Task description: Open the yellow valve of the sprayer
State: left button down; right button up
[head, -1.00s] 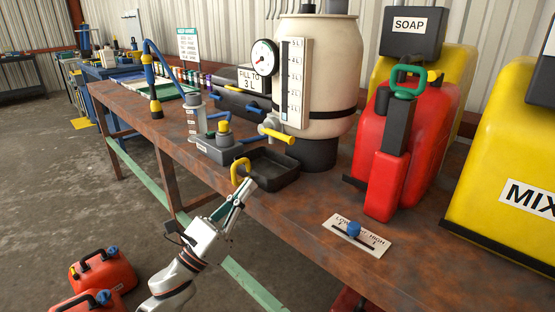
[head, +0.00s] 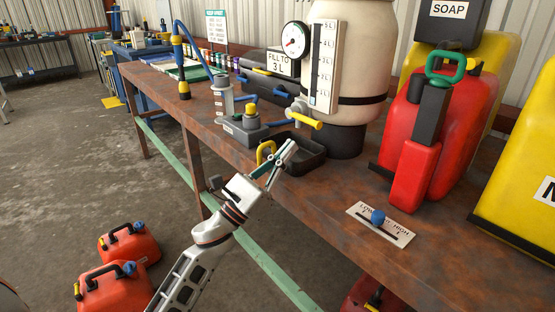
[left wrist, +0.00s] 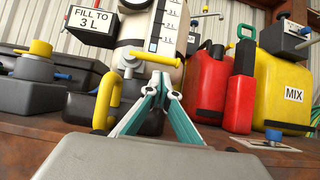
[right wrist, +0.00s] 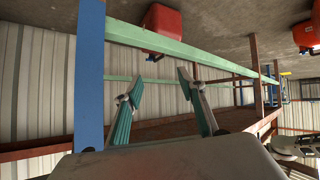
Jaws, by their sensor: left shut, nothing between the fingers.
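The beige sprayer tank (head: 342,60) stands on the rusty bench. Its yellow valve handle (head: 304,118) sticks out sideways to the right from a grey tap low on the tank. The handle also shows in the left wrist view (left wrist: 153,57), just above the fingertips. My left gripper (head: 286,150) is shut and empty, below the handle and apart from it, in front of the black tray. In the left wrist view its fingers (left wrist: 160,82) meet at the tips. My right gripper (right wrist: 160,82) is open and empty in the right wrist view, with the bench's underframe around it; the head view does not show it.
The black tray (head: 312,160) with a yellow handle (head: 264,151) sits under the valve, close to my left fingers. A grey pump block (head: 245,130) stands left. A red container (head: 412,140) and a slider plate (head: 392,232) are to the right. The bench front edge is near my arm.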

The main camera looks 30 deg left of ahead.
aim_at(304, 118)
pick_arm(q)
jog(key=x, duration=0.4)
jog(key=shift+w+d+r, duration=0.15)
jog(key=shift+w+r, duration=0.05)
jog(key=shift+w, duration=0.1)
pick_arm(e)
jog(key=shift+s+d+f, duration=0.1)
pick_arm(q)
jog(key=shift+d+r+n+y+p, duration=0.1)
jog(key=shift+r+n+y+p, duration=0.3)
jog(key=shift+n, duration=0.3)
pick_arm(e)
jog(key=shift+w+d+r, duration=0.15)
jog(key=shift+w+r, duration=0.1)
jog(key=shift+r, duration=0.2)
pick_arm(q)
jog(key=shift+s+n+t+y+p, duration=0.1)
jog(key=shift+n+t+y+p, duration=0.3)
jog(key=shift+n+y, duration=0.2)
pick_arm(e)
jog(key=shift+s+d+f, duration=0.15)
jog(key=shift+d+f, duration=0.05)
jog(key=shift+f, duration=0.05)
pick_arm(q)
jog(key=shift+r, duration=0.1)
pick_arm(e)
jog(key=shift+d+r, duration=0.1)
